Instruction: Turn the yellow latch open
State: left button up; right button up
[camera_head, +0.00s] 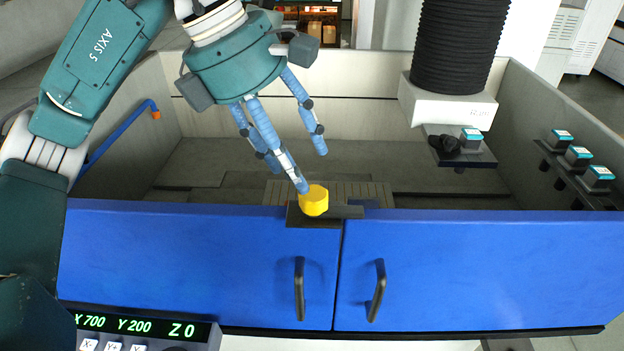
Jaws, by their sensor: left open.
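The yellow latch (314,201) is a small knob on a dark plate (312,220) at the top edge of the two blue doors, near the seam between them. A dark bar reaches from it to the right, across the seam. My left gripper (312,170) comes in from the upper left, with its blue fingers spread apart and empty. One fingertip is right beside the latch's upper left side; whether it touches, I cannot tell. Another finger hangs above and behind the latch. My right gripper is not in view.
The blue left door (180,255) and right door (480,265) stand closed with black handles. Behind them is an open grey tank. A white head with black bellows (455,60) hangs at the right. A control panel (140,330) shows at lower left.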

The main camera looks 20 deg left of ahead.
aim_at(315, 193)
pick_arm(q)
jog(key=x, duration=0.3)
jog(key=p+x, duration=0.1)
jog(key=x, duration=0.1)
jog(key=shift+w+f, duration=0.3)
jog(key=shift+f, duration=0.1)
jog(key=shift+d+f, duration=0.15)
jog(key=shift+f, duration=0.3)
jog(key=shift+d, duration=0.1)
jog(key=c, duration=0.4)
grip_shut()
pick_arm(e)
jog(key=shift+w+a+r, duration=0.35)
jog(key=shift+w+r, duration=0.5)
